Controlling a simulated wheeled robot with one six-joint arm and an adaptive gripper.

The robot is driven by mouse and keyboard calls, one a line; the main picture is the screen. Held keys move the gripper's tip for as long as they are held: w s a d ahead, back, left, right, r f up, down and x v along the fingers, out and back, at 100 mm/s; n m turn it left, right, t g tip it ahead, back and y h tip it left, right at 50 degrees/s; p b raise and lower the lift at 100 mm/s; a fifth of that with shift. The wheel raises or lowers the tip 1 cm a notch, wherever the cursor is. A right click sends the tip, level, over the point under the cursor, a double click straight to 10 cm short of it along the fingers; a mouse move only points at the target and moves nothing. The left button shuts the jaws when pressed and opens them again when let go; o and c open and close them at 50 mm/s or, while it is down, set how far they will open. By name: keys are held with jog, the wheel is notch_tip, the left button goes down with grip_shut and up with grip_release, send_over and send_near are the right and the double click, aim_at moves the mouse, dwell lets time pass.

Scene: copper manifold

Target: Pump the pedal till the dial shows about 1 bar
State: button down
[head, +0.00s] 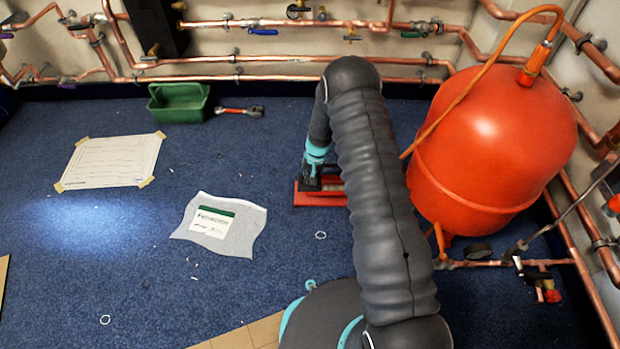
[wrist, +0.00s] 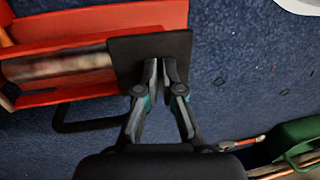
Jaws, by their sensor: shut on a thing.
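The red foot pump (head: 318,199) lies on the blue floor near the picture's middle, partly hidden by my arm. In the wrist view its red frame (wrist: 110,17), pale metal cylinder (wrist: 60,66) and flat black pedal (wrist: 125,62) show. My gripper (wrist: 161,66) is over the pedal, its fingers close together and shut on it at the plate's right part. In the head view my gripper (head: 311,183) is down at the pump's left end. A small dark round part (head: 477,251) below the red tank may be the dial; no face or reading can be made out.
A red tank (head: 490,150) stands at the right with copper pipes around it. A green tray (head: 180,103) and a red-handled tool (head: 240,111) lie by the back wall. A taped sheet (head: 110,160) and a white packet (head: 215,228) lie on the open floor to the left.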

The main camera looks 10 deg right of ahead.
notch_tip(320, 180, up, 14)
jog(key=p, duration=0.2)
jog(key=shift+f, duration=0.15)
dwell(1.4)
jog(key=s+d+r+y, duration=0.1)
jog(key=d+r+y, duration=0.1)
jog(key=d+r, duration=0.4)
jog(key=shift+d+r+y, duration=0.3)
jog(key=shift+d, duration=1.05)
jog(key=b+x, duration=0.1)
jog(key=x, duration=1.3)
jog(key=shift+w+b, duration=0.2)
jog(key=shift+b, duration=0.2)
